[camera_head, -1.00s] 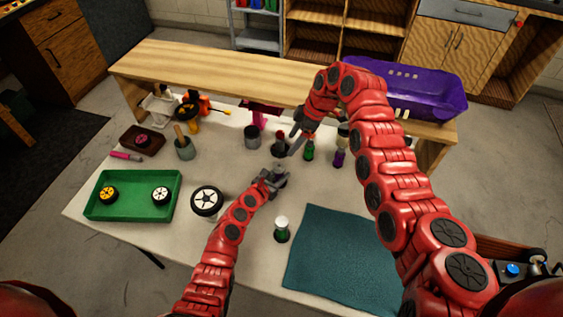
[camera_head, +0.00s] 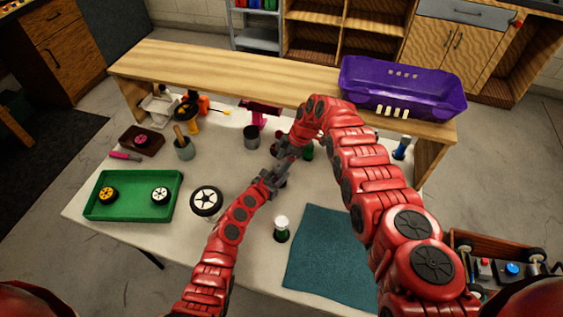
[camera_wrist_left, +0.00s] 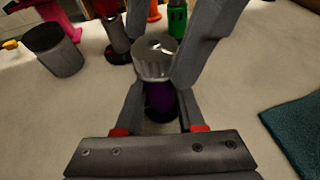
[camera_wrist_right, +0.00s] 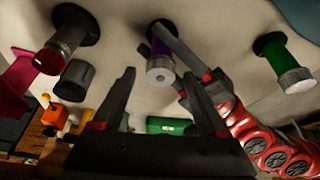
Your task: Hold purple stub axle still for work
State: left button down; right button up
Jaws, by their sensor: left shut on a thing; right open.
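The purple stub axle (camera_wrist_left: 160,97) stands upright on the table with a silver ribbed cap (camera_wrist_left: 154,58) on top. My left gripper (camera_wrist_left: 159,108) is shut on its purple body, one finger on each side; in the head view this gripper (camera_head: 271,182) is low over the table's middle. My right gripper (camera_head: 284,153) is open just above it, and in the left wrist view its fingers lie either side of the cap. The right wrist view shows the axle (camera_wrist_right: 159,48) beyond the open right fingers (camera_wrist_right: 160,76). The arms mostly hide the axle in the head view.
Behind stand a grey cup (camera_wrist_left: 54,50), a dark-based part with a red collar (camera_wrist_left: 116,38) and a green capped part (camera_wrist_left: 177,18). Another green capped part (camera_head: 281,230) and a teal mat (camera_head: 325,255) lie nearer. A green tray (camera_head: 133,207) and a wheel (camera_head: 206,201) are left.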

jog(key=shift+a+f, duration=0.1)
jog(key=shift+c, duration=0.3)
grip_shut()
jog(key=shift+d+f+m, duration=0.1)
jog(key=shift+d+m, duration=0.15)
jog(key=shift+m, duration=0.05)
